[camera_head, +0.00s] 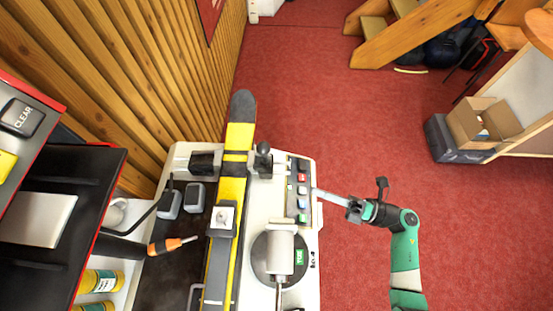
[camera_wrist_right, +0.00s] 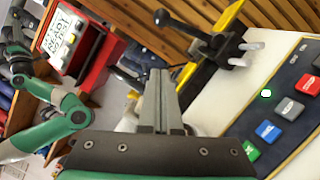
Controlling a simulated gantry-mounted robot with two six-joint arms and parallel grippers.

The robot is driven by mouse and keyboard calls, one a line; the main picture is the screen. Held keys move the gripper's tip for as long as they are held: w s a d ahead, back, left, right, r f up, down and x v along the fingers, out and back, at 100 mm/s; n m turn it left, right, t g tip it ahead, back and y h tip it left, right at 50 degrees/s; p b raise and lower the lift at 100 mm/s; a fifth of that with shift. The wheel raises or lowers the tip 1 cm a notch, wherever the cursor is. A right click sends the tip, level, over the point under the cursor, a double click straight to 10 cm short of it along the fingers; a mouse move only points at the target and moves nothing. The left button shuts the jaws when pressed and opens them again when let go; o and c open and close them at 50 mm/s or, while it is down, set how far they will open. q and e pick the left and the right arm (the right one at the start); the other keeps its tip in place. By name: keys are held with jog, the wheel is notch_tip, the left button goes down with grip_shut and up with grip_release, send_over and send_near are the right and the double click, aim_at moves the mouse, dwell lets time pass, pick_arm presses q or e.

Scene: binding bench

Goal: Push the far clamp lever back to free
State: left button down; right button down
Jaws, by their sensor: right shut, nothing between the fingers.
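The far clamp lever (camera_head: 264,150), black with a round knob, stands at the far end of the bench, right of the yellow and black ski (camera_head: 236,140). In the right wrist view the lever (camera_wrist_right: 188,28) slants from its knob at upper left down to the clamp beside the ski. My right gripper (camera_head: 317,192) is shut and empty near the bench's right edge, by the button panel, apart from the lever. Its closed fingers (camera_wrist_right: 158,72) point toward the clamp in the wrist view.
The button panel (camera_head: 302,177) lies between my right gripper and the lever. A round unit with a grey cylinder (camera_head: 280,250) stands nearer on the bench. An orange-handled screwdriver (camera_head: 170,245) lies left of the ski. Open red floor lies to the right.

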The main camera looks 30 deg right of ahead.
jog(key=w+a+r+p, duration=0.1)
jog(key=w+a, duration=0.2)
jog(key=w, duration=0.2)
jog(key=w+a+r+p, duration=0.1)
jog(key=w+a+r, duration=0.1)
jog(key=w, duration=0.4)
jog(key=shift+w+a+r, duration=0.3)
jog(key=shift+a, duration=0.25)
jog(key=shift+r, duration=0.1)
